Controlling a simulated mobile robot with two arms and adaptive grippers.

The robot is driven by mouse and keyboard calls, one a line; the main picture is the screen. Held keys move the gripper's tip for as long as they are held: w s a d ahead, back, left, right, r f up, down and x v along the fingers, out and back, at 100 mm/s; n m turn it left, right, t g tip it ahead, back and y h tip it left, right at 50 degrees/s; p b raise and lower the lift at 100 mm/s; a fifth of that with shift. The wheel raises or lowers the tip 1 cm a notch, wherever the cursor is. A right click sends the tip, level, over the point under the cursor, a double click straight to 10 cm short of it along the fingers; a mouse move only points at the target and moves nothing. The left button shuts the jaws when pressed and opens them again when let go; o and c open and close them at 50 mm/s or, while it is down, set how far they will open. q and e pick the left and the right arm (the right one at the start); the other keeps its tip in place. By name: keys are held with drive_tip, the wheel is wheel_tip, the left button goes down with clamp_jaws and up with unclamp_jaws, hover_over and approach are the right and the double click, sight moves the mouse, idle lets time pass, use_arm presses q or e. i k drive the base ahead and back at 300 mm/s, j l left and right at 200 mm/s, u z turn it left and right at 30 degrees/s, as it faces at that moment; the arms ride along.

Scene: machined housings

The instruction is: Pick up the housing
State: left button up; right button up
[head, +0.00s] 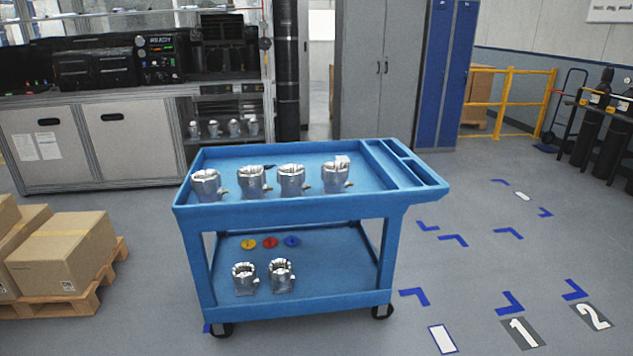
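Several silver machined housings stand in a row on the top tray of a blue cart (300,210). From left to right they are a first housing (206,185), a second (251,181), a third (291,181) and a fourth (336,175). Each has a small stub on its right side. Two more housings stand on the cart's lower shelf, one on the left (244,279) and one on the right (281,276). Neither of my grippers shows in the head view.
Yellow, red and blue round pieces (270,242) lie on the lower shelf. More housings (234,128) sit inside a machine behind the cart. Boxes on a pallet (95,295) stand at left. The floor right of the cart is open, with blue marks.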

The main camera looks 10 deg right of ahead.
sight(291, 177)
drive_tip(key=i+l+u, duration=0.1)
drive_tip(key=i+l, duration=1.45)
drive_tip(key=i, duration=0.1)
